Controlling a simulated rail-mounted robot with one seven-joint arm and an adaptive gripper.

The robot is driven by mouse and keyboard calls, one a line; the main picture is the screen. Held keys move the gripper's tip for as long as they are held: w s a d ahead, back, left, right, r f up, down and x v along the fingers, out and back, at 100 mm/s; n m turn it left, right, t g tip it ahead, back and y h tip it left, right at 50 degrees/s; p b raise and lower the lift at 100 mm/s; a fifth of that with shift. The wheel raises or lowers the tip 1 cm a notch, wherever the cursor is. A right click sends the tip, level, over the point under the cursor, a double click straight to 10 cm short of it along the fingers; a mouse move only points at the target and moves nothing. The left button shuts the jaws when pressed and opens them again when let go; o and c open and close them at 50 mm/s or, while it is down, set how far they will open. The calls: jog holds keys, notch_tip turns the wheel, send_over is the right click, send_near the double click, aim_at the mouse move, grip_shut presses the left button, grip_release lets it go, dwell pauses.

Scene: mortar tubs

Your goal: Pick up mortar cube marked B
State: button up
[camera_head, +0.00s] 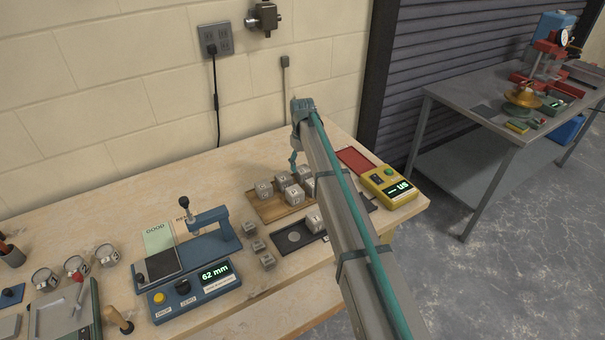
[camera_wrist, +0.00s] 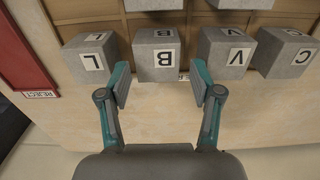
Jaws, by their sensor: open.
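Mortar cube B (camera_wrist: 154,62) is a grey block with a white label, in the front row of cubes at the wooden tray's edge in the wrist view. The letter looks upside down there. My gripper (camera_wrist: 161,84) is open and empty, its teal fingers spread either side of the cube's near face. The cube lies just beyond the fingertips; I cannot tell whether they touch it. In the head view my gripper (camera_head: 294,160) hangs above the wooden tray (camera_head: 270,211), partly hidden by my arm. Which cube there is B is too small to tell.
In the wrist view, cube L (camera_wrist: 88,62) stands left of B; cubes V (camera_wrist: 228,58) and C (camera_wrist: 285,55) stand close on the right. A red reject tray (camera_wrist: 22,60) is at the left. A blue gauge (camera_head: 190,294) and yellow meter (camera_head: 389,187) flank the tray area.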

aim_at(303, 169)
jog(key=shift+w+d+f+p, duration=0.1)
jog(key=shift+f+p, duration=1.2)
jog(key=shift+f, duration=1.25)
jog(key=c, duration=1.1)
jog(key=shift+r, duration=0.1)
jog(key=shift+c, duration=0.2)
